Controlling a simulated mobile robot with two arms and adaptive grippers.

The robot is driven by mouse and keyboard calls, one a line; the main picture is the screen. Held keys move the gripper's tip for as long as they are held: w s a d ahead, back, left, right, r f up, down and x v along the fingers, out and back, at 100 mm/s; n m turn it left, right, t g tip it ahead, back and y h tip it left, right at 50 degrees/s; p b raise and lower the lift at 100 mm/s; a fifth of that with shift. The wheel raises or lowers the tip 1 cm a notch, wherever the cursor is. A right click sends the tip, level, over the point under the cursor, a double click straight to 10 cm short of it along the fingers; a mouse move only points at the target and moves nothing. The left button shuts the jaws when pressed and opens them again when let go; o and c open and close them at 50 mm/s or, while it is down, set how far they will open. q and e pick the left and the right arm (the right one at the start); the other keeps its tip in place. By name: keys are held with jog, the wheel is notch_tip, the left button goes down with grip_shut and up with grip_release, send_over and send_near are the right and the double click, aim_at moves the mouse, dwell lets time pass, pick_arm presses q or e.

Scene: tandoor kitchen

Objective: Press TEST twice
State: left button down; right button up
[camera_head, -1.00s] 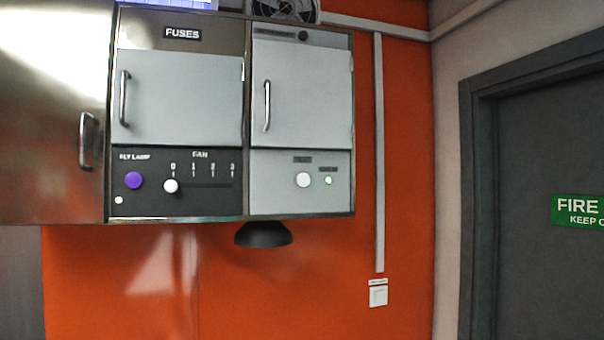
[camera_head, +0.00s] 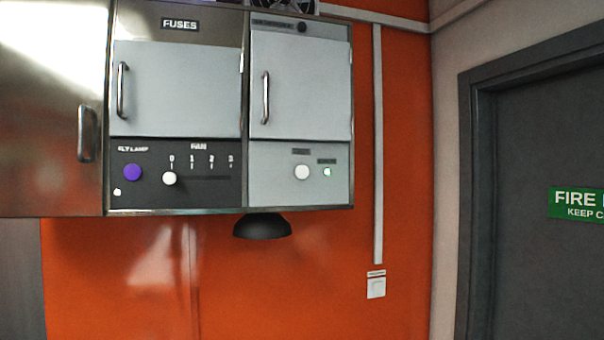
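A light grey panel (camera_head: 270,187) sits at the lower right of the wall cabinet. It carries a round white button (camera_head: 302,172) under a small dark label that is too small to read. A small green lamp (camera_head: 327,171) glows to the right of that button, under another unreadable label. I cannot read the word TEST anywhere. Neither of my grippers shows in the head view.
The black panel at left has a purple FLY LAMP button (camera_head: 133,172) and a white FAN slider knob (camera_head: 169,178) at 0. Grey doors with handles are shut above. A dark dome (camera_head: 262,226) hangs below. A wall switch (camera_head: 376,287) and grey door (camera_head: 540,250) are at right.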

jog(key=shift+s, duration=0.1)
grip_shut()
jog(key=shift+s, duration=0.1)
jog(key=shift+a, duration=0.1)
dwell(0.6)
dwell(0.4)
